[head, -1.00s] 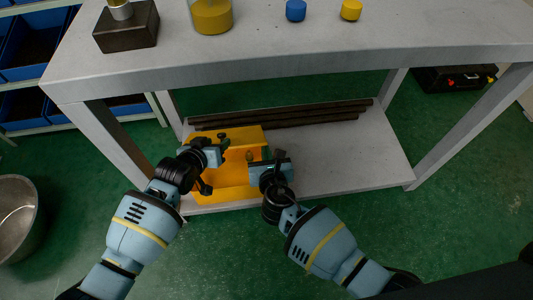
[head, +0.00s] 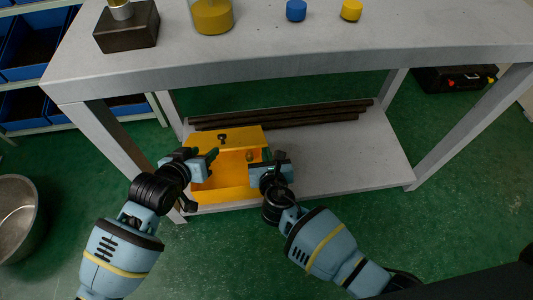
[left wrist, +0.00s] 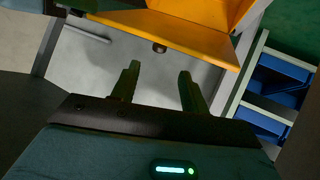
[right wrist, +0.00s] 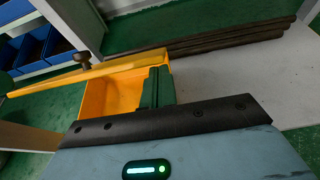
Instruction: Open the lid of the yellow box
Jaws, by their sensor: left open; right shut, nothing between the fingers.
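The yellow box (head: 228,193) stands on the bench's lower shelf, with its interior partly visible. Its lid (head: 245,134) is raised, with a dark knob (head: 222,138) on it. In the right wrist view the lid (right wrist: 45,85) shows nearly edge-on above the open interior (right wrist: 118,93). My left gripper (head: 212,155) is open and empty, at the box's left side near the lid, apart from the knob (left wrist: 159,47). My right gripper (head: 267,154) is shut and empty at the box's right edge. Its fingers (right wrist: 156,87) overlap the box; contact is unclear.
Several dark pipes (head: 290,115) lie behind the box on the lower shelf (head: 350,160). A bench leg (head: 125,150) stands left of the box. The shelf right of the box is clear. A metal bin (head: 17,220) stands on the floor at left.

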